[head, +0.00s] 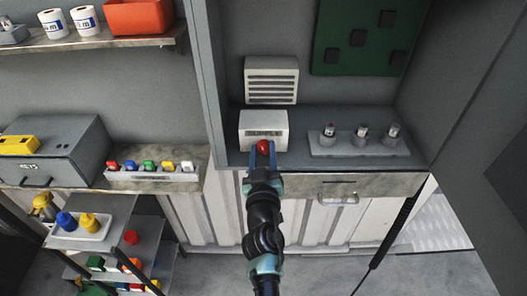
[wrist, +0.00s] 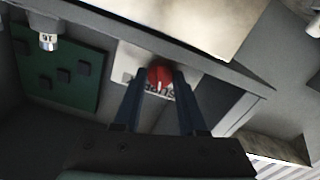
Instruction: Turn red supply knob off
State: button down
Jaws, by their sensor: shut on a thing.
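The red supply knob (head: 263,147) is on the front of a small white box (head: 263,120) that stands in the grey bay. My gripper (head: 262,154) has its two blue fingers on either side of the knob and is shut on it. In the wrist view the red knob (wrist: 160,76) shows between the fingertips of my gripper (wrist: 160,84), with a pale mark on its face. The white box (wrist: 127,60) behind it has dark lettering, partly hidden by the fingers. I cannot tell the knob's exact setting.
A grey block with several capped fittings (head: 358,143) stands to the right on the bay shelf. A louvred vent (head: 271,80) and a green board (head: 368,38) are on the back wall. Left are a shelf with coloured knobs (head: 152,172) and a grey key box (head: 55,148).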

jog(key=n, duration=0.5)
jog(key=shift+n, duration=0.4)
dwell(0.3)
jog(key=shift+c, duration=2.3)
grip_release()
jog(key=shift+a+f, duration=0.1)
